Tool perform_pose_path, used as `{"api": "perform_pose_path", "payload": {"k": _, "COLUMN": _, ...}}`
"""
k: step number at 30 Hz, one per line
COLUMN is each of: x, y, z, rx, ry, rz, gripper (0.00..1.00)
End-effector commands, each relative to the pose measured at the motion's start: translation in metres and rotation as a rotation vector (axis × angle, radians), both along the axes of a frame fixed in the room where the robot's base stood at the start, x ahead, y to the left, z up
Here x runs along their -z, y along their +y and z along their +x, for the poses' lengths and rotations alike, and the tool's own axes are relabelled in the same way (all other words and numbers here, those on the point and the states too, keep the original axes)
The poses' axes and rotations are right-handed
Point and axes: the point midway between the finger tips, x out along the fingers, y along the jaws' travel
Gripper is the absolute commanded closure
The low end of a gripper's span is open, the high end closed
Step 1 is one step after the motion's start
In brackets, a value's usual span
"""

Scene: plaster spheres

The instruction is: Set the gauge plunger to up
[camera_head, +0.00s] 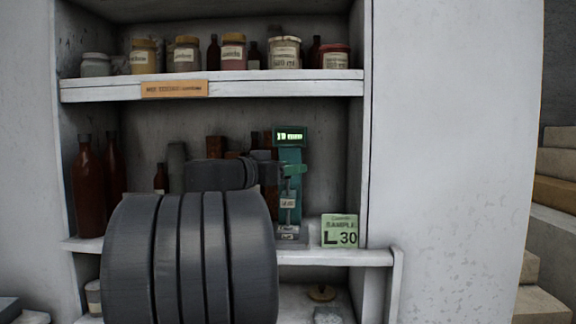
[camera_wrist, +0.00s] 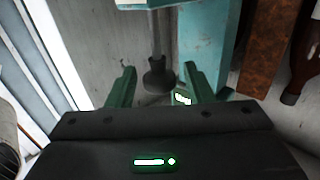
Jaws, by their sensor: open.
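The gauge (camera_head: 291,155) is a teal stand with a lit green display at its top, on the middle shelf in the head view. In the wrist view its teal column (camera_wrist: 208,40) stands just right of centre. The gauge plunger (camera_wrist: 157,50) is a thin grey rod with a wide dark foot, hanging left of the column. My gripper (camera_wrist: 160,70) is open. Its two green fingers show on either side of the plunger foot in that view, with gaps between. Whether the foot is fully between the fingers in depth I cannot tell.
A green sample card (camera_head: 340,231) stands right of the gauge. Brown bottles (camera_head: 88,190) stand at the left of this shelf. Jars (camera_head: 233,51) line the upper shelf (camera_head: 225,88). My arm covers much of the middle shelf. A brown bottle (camera_wrist: 300,70) shows at the right in the wrist view.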

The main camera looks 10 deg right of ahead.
Motion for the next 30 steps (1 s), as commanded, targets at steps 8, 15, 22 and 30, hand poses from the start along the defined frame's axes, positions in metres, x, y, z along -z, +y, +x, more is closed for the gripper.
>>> {"api": "perform_pose_path", "payload": {"k": 8, "x": 0.0, "y": -0.002, "z": 0.001, "rx": -0.001, "ry": 0.0, "rz": 0.0, "gripper": 0.53}}
{"api": "perform_pose_path", "payload": {"k": 15, "x": 0.0, "y": -0.002, "z": 0.001, "rx": 0.0, "ry": 0.0, "rz": 0.0, "gripper": 0.92}}
{"api": "perform_pose_path", "payload": {"k": 22, "x": -0.003, "y": -0.002, "z": 0.001, "rx": 0.0, "ry": -0.003, "rz": 0.001, "gripper": 1.0}}
{"api": "perform_pose_path", "payload": {"k": 30, "x": -0.025, "y": -0.002, "z": 0.001, "rx": 0.0, "ry": -0.002, "rz": 0.0, "gripper": 1.0}}
